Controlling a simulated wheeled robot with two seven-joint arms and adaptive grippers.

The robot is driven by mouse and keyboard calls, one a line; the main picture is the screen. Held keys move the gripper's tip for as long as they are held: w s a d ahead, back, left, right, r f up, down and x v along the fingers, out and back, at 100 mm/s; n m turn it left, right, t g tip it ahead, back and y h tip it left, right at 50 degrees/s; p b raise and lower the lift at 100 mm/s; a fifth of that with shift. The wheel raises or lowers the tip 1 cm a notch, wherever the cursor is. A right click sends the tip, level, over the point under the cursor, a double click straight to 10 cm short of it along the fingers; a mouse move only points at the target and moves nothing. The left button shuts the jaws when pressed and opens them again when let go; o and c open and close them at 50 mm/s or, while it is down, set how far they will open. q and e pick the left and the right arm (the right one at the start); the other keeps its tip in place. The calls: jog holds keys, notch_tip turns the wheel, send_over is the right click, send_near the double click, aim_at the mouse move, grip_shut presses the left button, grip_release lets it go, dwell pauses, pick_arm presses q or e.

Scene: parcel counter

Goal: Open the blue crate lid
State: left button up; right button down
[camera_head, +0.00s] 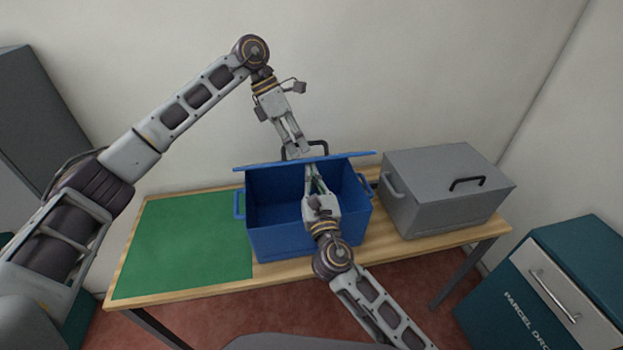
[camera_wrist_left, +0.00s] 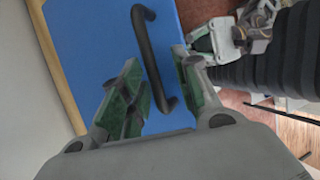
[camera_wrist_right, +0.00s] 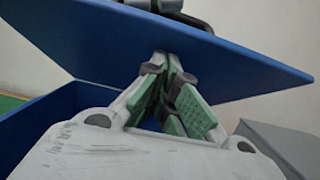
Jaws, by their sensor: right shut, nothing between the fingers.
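The blue crate (camera_head: 285,240) stands on the table with its lid (camera_head: 260,166) raised, seen nearly edge-on in the head view. The lid's dark handle (camera_head: 318,146) is on its outer face. My left gripper (camera_head: 296,151) is at that face; in the left wrist view its open fingers (camera_wrist_left: 160,88) stand either side of the handle (camera_wrist_left: 152,60), with gaps visible. My right gripper (camera_head: 313,172) is shut and empty over the crate's opening. In the right wrist view its fingertips (camera_wrist_right: 163,65) are at the lid's underside (camera_wrist_right: 90,40); contact is likely but not certain.
A closed grey crate (camera_head: 425,215) with a dark handle stands close on the right. A green mat (camera_head: 185,245) lies clear on the table's left. A wall (camera_head: 400,80) rises behind the table. A teal parcel cabinet (camera_head: 540,300) stands at the lower right.

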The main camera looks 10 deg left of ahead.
pick_arm(q)
jog(key=shift+r, duration=0.25)
jog(key=v, duration=1.1)
jog(key=shift+a+r, duration=0.25)
jog(key=shift+r, duration=0.1)
jog(key=shift+w+f, duration=0.1)
